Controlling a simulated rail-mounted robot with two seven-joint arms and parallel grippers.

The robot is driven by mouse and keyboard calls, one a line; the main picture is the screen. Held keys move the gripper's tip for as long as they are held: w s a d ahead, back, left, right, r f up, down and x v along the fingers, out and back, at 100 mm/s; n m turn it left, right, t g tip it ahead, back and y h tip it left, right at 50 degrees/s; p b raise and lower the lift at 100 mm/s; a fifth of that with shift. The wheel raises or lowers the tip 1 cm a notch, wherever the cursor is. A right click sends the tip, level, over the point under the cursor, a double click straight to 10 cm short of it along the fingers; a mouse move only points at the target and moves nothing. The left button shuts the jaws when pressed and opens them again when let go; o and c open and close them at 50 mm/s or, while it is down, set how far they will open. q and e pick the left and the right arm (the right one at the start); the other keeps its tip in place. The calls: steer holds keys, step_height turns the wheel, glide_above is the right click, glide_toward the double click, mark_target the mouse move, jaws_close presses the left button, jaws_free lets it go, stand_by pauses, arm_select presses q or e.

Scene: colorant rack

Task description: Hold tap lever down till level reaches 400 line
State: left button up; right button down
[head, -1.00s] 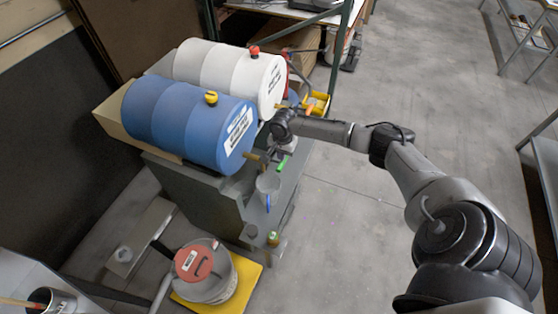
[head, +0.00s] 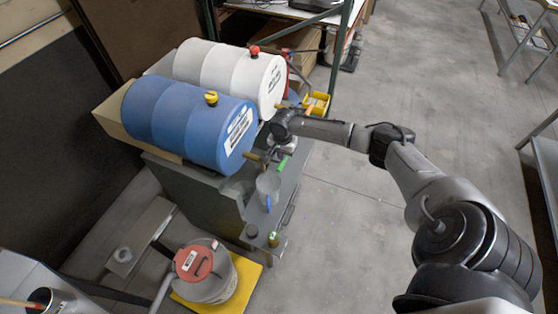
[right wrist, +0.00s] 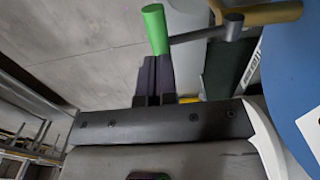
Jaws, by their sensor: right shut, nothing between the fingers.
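The blue drum (head: 185,125) lies on its side with a brass tap (head: 254,156) at its front end. The tap shows in the right wrist view (right wrist: 268,14), with a grey lever (right wrist: 205,33) ending in a green grip (right wrist: 155,30). The green grip also shows in the head view (head: 283,163). A translucent jug (head: 268,184) with a blue part stands below the tap; its level and lines are unreadable. My right gripper (right wrist: 156,62) is shut and empty, its fingertips right by the green grip; contact is unclear. My left gripper is not in view.
A white drum (head: 225,72) lies beside the blue one. Small containers (head: 273,239) stand on the ledge in front of the jug.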

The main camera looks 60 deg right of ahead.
mark_target(282, 164)
stand_by(0.4)
steer(key=shift+f, duration=0.35)
steer(key=shift+f+b, duration=0.4)
steer(key=shift+f, duration=0.35)
steer(key=shift+f+b, duration=0.35)
steer(key=shift+f, duration=0.6)
steer(key=shift+f+b, duration=0.35)
steer(key=shift+f, duration=0.7)
stand_by(4.5)
